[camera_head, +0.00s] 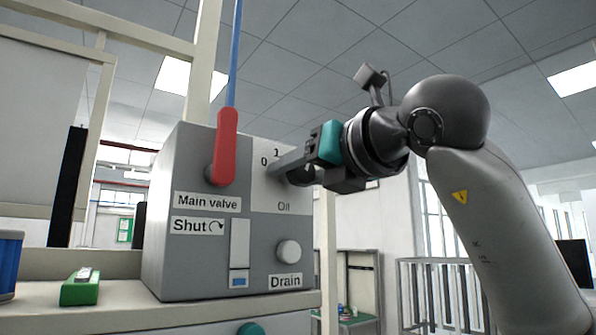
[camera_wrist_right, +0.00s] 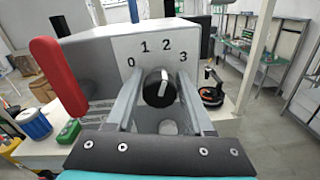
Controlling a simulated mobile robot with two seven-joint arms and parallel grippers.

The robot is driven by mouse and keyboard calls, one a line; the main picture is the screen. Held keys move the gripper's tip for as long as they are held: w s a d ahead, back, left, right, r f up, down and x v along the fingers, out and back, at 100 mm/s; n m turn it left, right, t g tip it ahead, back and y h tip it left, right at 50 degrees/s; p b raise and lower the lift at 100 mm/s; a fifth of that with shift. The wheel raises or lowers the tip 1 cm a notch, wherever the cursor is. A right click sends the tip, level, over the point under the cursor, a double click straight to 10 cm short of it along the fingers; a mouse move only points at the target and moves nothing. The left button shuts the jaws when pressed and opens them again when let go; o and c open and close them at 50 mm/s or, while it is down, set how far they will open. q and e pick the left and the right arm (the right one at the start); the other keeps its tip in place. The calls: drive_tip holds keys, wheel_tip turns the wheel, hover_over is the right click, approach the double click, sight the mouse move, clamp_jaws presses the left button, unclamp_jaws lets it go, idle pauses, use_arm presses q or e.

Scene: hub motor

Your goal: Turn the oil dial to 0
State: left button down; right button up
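The oil dial (camera_wrist_right: 158,88) is a round black knob with a white pointer mark, on a white plate printed 0, 1, 2, 3. The mark points up, roughly between 1 and 2. My right gripper (camera_wrist_right: 160,80) is open, with one finger on each side of the dial. A gap seems to show on both sides, but I cannot tell whether either finger touches. In the head view, my right gripper (camera_head: 284,171) reaches the plate from the right and hides the dial, above the word Oil. My left gripper is not in view.
The grey box (camera_head: 185,265) carries a red main valve lever (camera_head: 226,147) left of the dial and a round Drain knob (camera_head: 289,251) below it. A green block (camera_head: 80,290) and a blue container (camera_head: 9,265) stand left of the box.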

clamp_jaws()
drive_tip(key=shift+n, duration=0.4)
drive_tip(key=n+b, duration=0.1)
drive_tip(key=n, duration=0.6)
drive_tip(key=shift+r+n+b, duration=0.1)
drive_tip(key=shift+n+b, duration=0.2)
drive_tip(key=n, duration=0.3)
drive_tip(key=shift+n+y, duration=0.3)
drive_tip(key=shift+s+n, duration=0.1)
drive_tip(key=shift+n, duration=2.1)
